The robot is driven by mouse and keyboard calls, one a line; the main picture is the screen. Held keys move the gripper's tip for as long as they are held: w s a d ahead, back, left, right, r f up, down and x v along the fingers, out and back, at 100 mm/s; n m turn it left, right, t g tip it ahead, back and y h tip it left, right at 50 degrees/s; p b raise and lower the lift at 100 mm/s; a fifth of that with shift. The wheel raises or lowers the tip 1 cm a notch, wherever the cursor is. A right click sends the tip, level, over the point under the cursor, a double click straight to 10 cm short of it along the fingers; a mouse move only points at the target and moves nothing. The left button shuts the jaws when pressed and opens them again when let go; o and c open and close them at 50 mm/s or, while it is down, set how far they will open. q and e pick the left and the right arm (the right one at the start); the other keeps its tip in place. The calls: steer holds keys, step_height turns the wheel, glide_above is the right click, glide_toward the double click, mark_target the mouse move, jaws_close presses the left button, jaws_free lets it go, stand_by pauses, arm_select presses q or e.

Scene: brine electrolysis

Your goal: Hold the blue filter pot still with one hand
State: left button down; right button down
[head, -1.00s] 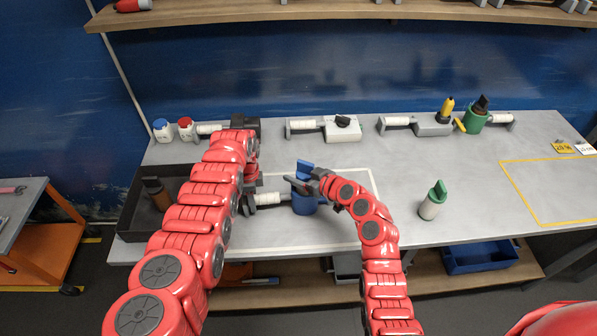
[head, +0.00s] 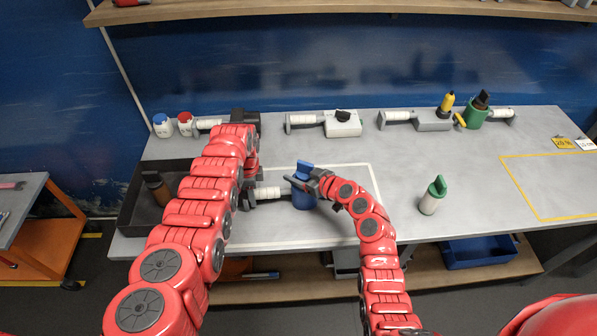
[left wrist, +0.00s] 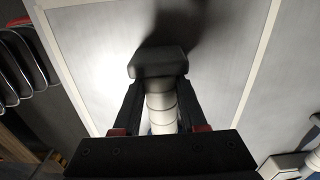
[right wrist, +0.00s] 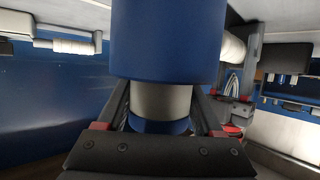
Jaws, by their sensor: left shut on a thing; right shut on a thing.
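The blue filter pot (head: 303,200) stands inside the white outline on the bench, with a blue part (head: 303,169) at its top. My right gripper (head: 306,183) is shut on it. In the right wrist view the pot's blue body (right wrist: 168,40) and a grey band fill the space between the fingers. My left gripper (head: 250,190) is shut on a white ribbed cylinder (head: 268,193) just left of the pot. In the left wrist view the cylinder (left wrist: 161,105) lies between the fingers below a dark end block (left wrist: 158,63). Whether it touches the pot is unclear.
A dark tray (head: 128,205) lies left, behind my left arm. Holders with white cylinders, a green pot (head: 474,117) and two small bottles line the back. A yellow outline (head: 520,190) marks clear bench at right.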

steer(key=shift+f, duration=0.15)
jaws_free()
steer(key=shift+f, duration=0.1)
steer(key=v, duration=1.2)
